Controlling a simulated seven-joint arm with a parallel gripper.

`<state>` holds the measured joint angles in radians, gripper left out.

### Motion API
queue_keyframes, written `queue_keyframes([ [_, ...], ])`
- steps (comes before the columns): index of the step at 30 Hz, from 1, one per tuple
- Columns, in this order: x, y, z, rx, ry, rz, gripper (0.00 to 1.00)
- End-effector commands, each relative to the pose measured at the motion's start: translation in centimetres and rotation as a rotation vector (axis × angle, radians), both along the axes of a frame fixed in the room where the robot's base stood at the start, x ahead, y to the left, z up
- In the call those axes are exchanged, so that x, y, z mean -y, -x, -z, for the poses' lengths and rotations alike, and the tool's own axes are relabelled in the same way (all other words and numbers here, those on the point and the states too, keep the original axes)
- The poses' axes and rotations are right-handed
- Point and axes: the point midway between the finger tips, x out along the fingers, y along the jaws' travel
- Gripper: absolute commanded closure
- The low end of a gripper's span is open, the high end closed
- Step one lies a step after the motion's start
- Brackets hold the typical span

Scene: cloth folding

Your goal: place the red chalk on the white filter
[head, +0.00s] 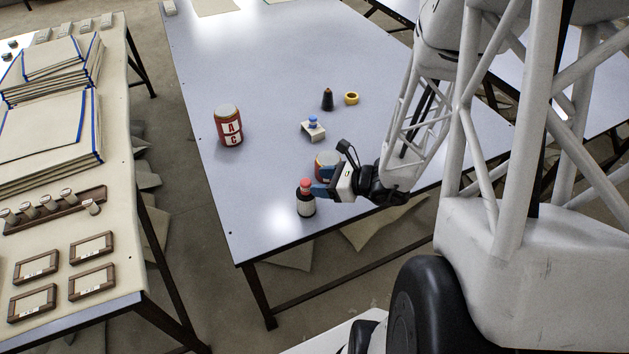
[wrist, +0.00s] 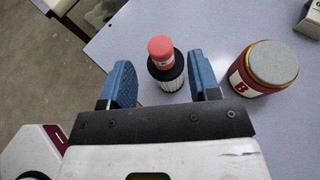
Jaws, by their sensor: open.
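The red chalk (head: 306,184) is a short red cylinder. It stands upright on top of a dark, bottle-like holder (head: 306,206) with a white, ribbed-looking side, near the front edge of the table. The chalk shows in the wrist view (wrist: 161,47) too, with the holder (wrist: 167,85) under it. My gripper (head: 319,190) is open, its blue fingers (wrist: 160,78) on either side of the holder, with a gap visible on each side. A small white block (head: 311,134) with a blue piece (head: 312,123) on it stands farther back. I cannot tell for certain which thing is the white filter.
A larger red jar (head: 229,127), a dark cone (head: 327,99) and a yellow ring (head: 351,98) stand farther back. The table's left front is clear.

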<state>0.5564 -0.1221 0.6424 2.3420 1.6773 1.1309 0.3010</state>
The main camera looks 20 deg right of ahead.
Motion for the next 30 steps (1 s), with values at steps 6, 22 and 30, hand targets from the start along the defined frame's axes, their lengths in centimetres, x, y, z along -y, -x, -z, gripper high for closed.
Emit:
queue_keyframes([
  [6,1.3,1.3,-0.8,0.001,0.0,0.002,0.44],
  [22,3.2,3.1,-1.9,0.0,0.0,0.0,0.44],
  [30,3.2,3.2,-1.9,0.0,0.0,0.0,0.44],
])
